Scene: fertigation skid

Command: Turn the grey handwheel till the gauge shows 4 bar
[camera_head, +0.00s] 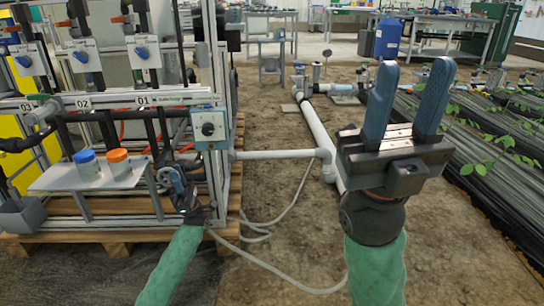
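My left gripper (172,176) is at the front right of the skid, beside the dark pipes under the label 01. Its fingers are small and overlap the pipework, so I cannot tell whether they are apart or touch anything. I cannot make out the grey handwheel clearly; the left gripper and pipes cover part of that area. No gauge with a readable scale shows. My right gripper (406,100) is open and empty, with its two blue fingers pointing up, over the soil right of the skid.
A shelf (69,178) holds a blue-capped jar (87,165) and an orange-capped jar (118,163). A white pipe (275,154) runs right from the skid. A hose lies on the ground.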

